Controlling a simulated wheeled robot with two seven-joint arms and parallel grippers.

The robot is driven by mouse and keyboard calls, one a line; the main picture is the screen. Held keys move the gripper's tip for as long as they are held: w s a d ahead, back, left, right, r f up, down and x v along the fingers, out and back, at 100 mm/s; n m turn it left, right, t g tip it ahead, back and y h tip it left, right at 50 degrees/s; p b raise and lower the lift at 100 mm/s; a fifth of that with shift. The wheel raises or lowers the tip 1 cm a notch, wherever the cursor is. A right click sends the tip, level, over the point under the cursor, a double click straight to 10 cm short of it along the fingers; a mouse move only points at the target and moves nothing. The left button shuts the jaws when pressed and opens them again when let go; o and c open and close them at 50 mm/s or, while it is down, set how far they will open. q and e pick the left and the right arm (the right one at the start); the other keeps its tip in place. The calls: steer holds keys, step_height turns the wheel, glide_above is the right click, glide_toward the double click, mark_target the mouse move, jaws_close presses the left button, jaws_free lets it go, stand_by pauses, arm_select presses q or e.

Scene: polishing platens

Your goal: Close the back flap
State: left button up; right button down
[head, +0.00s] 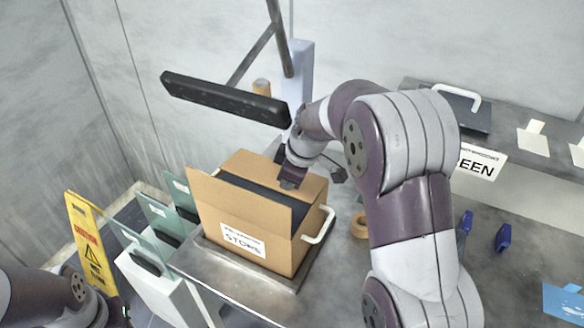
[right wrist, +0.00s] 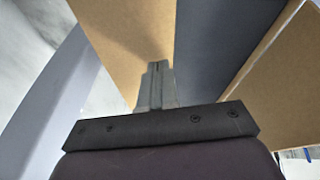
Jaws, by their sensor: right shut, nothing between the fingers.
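An open cardboard box (head: 282,256) with a "STORE" label stands on a metal stand in the head view. Its front flap (head: 225,200) stands up. The back flap (head: 250,164) is a brown panel at the far side of the opening; its exact angle is hard to tell. A dark grey strip shows between the flaps. My right gripper (head: 290,183) is shut and empty, reaching down at the back flap. In the right wrist view its closed fingers (right wrist: 155,85) lie over a brown panel (right wrist: 130,40); contact is unclear. My left gripper is out of view.
A white handle (head: 322,226) sticks out at the box's right side. A black bar (head: 225,99) hangs above and behind the box. Green-tinted panels (head: 160,215) and a yellow sign (head: 85,245) stand at left. A tape roll (head: 360,225) lies right of the box.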

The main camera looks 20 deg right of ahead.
steer(key=shift+w+d+r, duration=0.15)
steer(key=shift+d, duration=0.1)
step_height(320, 180, up, 15)
steer(key=s+g+p, duration=0.1)
steer(key=s+p, duration=0.1)
steer(key=p, duration=0.6)
steer(key=m+y+p, duration=0.1)
steer(key=m+p, duration=0.1)
glide_above(260, 181)
steer(key=s+d, duration=0.2)
step_height(260, 181, down, 6)
steer(key=p+x, duration=0.1)
steer(key=x, duration=0.2)
steer(key=p+x, duration=0.1)
steer(key=x, duration=0.1)
steer(key=p+x, duration=0.1)
steer(key=x, duration=0.2)
steer(key=shift+s+d+f, duration=0.2)
steer(key=shift+s+f, duration=0.05)
steer(key=shift+f, duration=0.5)
